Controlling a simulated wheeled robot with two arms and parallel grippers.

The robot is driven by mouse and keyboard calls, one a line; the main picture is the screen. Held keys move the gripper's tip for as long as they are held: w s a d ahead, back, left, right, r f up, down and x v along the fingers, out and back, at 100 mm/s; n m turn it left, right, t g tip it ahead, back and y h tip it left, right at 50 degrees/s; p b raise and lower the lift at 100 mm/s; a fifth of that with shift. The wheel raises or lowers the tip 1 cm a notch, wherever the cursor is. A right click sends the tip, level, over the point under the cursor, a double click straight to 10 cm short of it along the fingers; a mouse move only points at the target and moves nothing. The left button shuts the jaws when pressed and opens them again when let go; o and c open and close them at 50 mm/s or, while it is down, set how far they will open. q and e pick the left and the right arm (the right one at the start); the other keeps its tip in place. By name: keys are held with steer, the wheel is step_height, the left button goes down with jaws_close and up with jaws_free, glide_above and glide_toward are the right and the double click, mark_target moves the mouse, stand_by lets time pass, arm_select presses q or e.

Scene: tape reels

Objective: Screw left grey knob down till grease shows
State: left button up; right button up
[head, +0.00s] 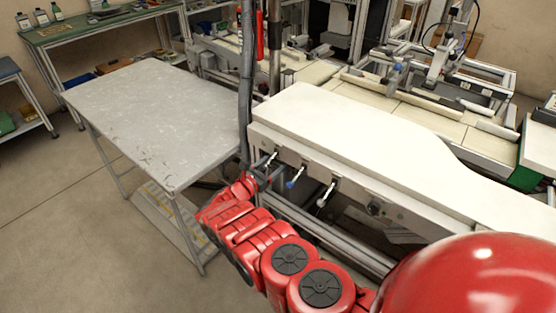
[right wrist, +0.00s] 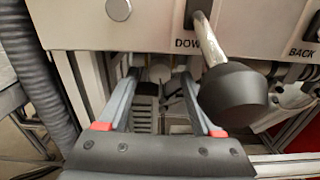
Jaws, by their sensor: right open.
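My right gripper (right wrist: 158,76) is open, its two grey fingers reaching in under the front panel (right wrist: 140,28) of the machine. A small pale grey rounded part (right wrist: 160,72) shows between the fingertips; I cannot tell whether it is a knob, and no contact is visible. A grey round disc (right wrist: 119,9) sits on the panel above. In the head view my right gripper (head: 266,175) is at the left end of the white-topped bench (head: 340,125), small and partly lost among dark parts. No grease is visible. My left gripper is not in view.
A lever with a black knob (right wrist: 233,100) hangs at "DOWN", close right of the fingers. A thick hose (right wrist: 40,70) runs at left. A grey table (head: 160,115) stands left.

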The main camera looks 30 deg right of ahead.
steer(key=shift+w+d, duration=0.25)
steer(key=shift+d, duration=0.3)
jaws_close()
